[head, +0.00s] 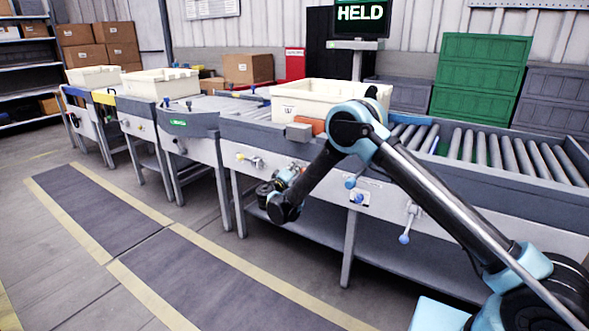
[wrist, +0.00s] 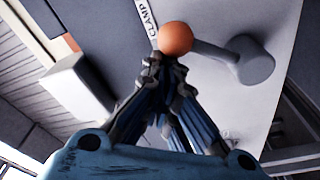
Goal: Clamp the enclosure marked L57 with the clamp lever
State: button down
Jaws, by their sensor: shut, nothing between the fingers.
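In the wrist view a clamp lever has an orange ball knob (wrist: 175,38) on a grey arm that runs right to a round grey hub (wrist: 251,62). It is on a pale panel beside a strip reading "CLAMP" (wrist: 147,20). My gripper (wrist: 164,66) is shut and empty, its fingertips just below the knob in the picture; I cannot tell whether they touch it. In the head view my arm reaches down to the front of the conveyor bench, and its end is small and partly hidden. I cannot read L57 on any enclosure.
A cream tote (head: 300,92) sits on the bench behind my arm, near a grey block (head: 298,132). A sign (head: 360,13) reads "HELD". Blue-knobbed levers, one of them low (head: 404,239), stick out from the bench front to the right. The floor mat (head: 100,205) is clear.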

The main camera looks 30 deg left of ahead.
jog(key=a+r, duration=0.1)
jog(key=w+a+r, duration=0.1)
jog(key=a, duration=0.1)
jog(key=shift+a+r, duration=0.1)
jog(key=shift+r, duration=0.15)
jog(key=s+f, duration=0.1)
jog(key=s, duration=0.9)
jog(key=shift+d, duration=0.45)
